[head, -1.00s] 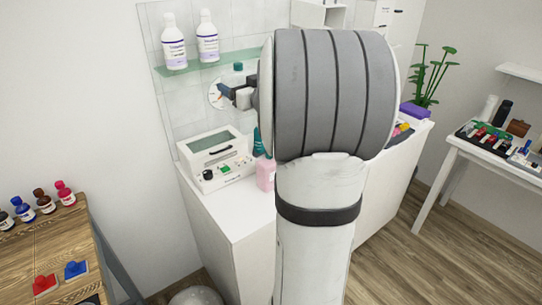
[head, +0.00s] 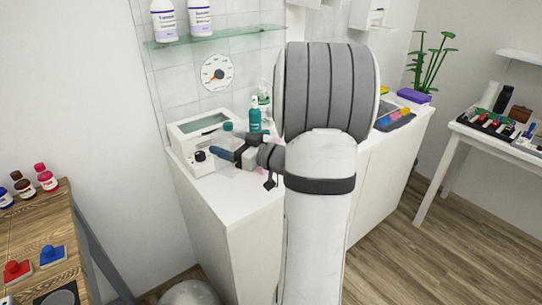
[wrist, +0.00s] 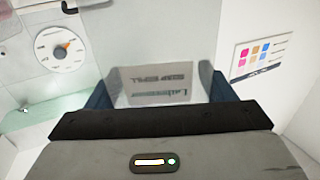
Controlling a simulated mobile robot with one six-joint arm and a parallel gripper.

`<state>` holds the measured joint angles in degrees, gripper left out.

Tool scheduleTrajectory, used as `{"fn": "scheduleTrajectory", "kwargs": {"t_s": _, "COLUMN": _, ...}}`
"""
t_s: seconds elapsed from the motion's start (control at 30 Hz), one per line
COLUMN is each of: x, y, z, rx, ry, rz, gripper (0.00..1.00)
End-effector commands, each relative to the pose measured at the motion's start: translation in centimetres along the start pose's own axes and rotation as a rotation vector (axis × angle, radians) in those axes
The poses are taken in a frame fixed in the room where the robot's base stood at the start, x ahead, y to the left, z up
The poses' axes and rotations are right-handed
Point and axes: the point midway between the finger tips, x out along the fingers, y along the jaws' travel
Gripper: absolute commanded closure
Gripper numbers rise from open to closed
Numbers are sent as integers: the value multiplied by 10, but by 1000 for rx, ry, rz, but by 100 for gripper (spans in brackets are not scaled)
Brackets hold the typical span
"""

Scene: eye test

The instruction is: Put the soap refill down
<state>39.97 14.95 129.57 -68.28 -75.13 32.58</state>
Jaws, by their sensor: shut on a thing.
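The white counter (head: 232,205) has bare room at its front. The windowed box (head: 192,130) stands at its left, a teal pump bottle (head: 255,117) just behind the gripper. A glass shelf (head: 225,36) with two white bottles and a dial (head: 216,73) are on the wall.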

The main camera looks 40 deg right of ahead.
Motion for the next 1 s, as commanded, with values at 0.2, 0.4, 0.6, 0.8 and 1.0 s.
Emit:
{"fn": "scheduleTrajectory", "kwargs": {"t_s": 0.2, "x": 0, "y": -2, "z": 42, "rx": 8, "ry": 1, "rz": -7, "gripper": 48}}
{"fn": "scheduleTrajectory", "kwargs": {"t_s": 0.4, "x": 0, "y": -2, "z": 61, "rx": 2, "ry": 1, "rz": -7, "gripper": 48}}
{"fn": "scheduleTrajectory", "kwargs": {"t_s": 0.6, "x": 0, "y": -2, "z": 86, "rx": 6, "ry": 0, "rz": -6, "gripper": 48}}
{"fn": "scheduleTrajectory", "kwargs": {"t_s": 0.8, "x": 0, "y": -2, "z": 98, "rx": 1, "ry": 3, "rz": -6, "gripper": 48}}
{"fn": "scheduleTrajectory", "kwargs": {"t_s": 1.0, "x": 0, "y": -2, "z": 99, "rx": 1, "ry": 2, "rz": -7, "gripper": 48}}
